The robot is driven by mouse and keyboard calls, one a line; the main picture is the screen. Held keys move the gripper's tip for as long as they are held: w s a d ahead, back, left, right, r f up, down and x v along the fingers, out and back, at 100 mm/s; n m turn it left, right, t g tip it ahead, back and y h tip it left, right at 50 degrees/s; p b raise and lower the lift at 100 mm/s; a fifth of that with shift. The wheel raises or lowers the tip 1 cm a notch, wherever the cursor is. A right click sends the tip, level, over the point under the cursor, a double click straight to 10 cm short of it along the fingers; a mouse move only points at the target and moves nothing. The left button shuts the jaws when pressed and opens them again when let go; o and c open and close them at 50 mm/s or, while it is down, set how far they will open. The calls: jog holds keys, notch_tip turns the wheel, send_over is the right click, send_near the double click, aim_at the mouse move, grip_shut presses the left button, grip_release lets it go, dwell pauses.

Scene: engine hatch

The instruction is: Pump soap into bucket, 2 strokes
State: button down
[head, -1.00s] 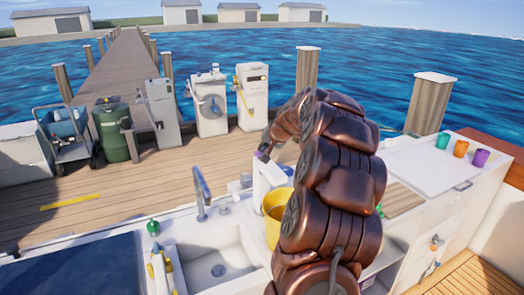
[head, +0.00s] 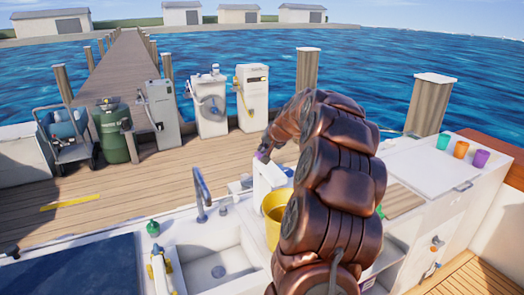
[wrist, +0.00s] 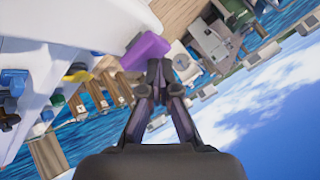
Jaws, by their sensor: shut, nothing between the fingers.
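A white soap dispenser (head: 266,178) stands upright on the counter behind the sink, with a purple pump head (head: 262,155) at its top. The yellow bucket (head: 273,207) stands just in front of it, partly hidden by my arm. My gripper (wrist: 160,70) is shut and empty. In the wrist view its fingertips are right beside the purple pump head (wrist: 146,50); I cannot tell whether they touch it. In the head view my gripper is small and dark at the top of the dispenser.
A sink (head: 215,262) with a grey faucet (head: 201,190) lies left of the bucket. Green, orange and purple cups (head: 461,149) stand at the far right.

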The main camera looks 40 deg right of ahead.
jog(key=shift+r+p, duration=0.45)
jog(key=shift+r, duration=0.8)
jog(key=shift+r, duration=0.1)
notch_tip(320, 180, up, 5)
jog(key=shift+f+p, duration=0.15)
jog(key=shift+p, duration=0.7)
